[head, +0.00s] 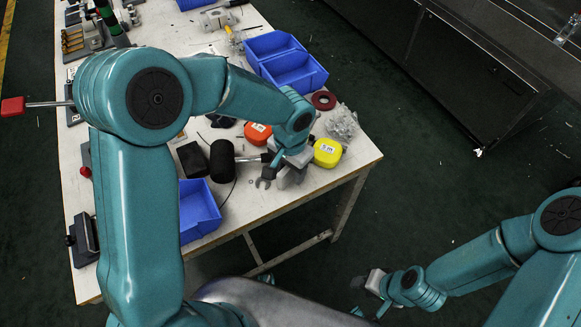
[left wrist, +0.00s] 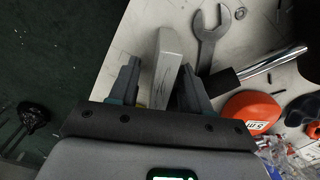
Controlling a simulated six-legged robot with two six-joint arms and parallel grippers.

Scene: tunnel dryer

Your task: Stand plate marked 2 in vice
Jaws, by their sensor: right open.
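My left gripper (left wrist: 160,72) is open at the near right corner of the table. A light grey metal piece (left wrist: 164,60) stands between its fingers, with a gap on the left finger's side; I see no number on it. In the head view the left gripper (head: 290,175) largely hides this spot. My right gripper (head: 368,295) is open and empty, off the table at lower right. A grey vice-like device (head: 217,18) lies at the far end of the table. I cannot make out a plate marked 2.
A wrench (head: 263,184), black mallet (head: 222,160), orange tape measure (head: 257,133) and yellow tape measure (head: 328,152) lie near the left gripper. Blue bins (head: 201,208) (head: 295,72), a red ring (head: 323,100) and a clear bag (head: 341,122) take up more room. Floor right of the table is open.

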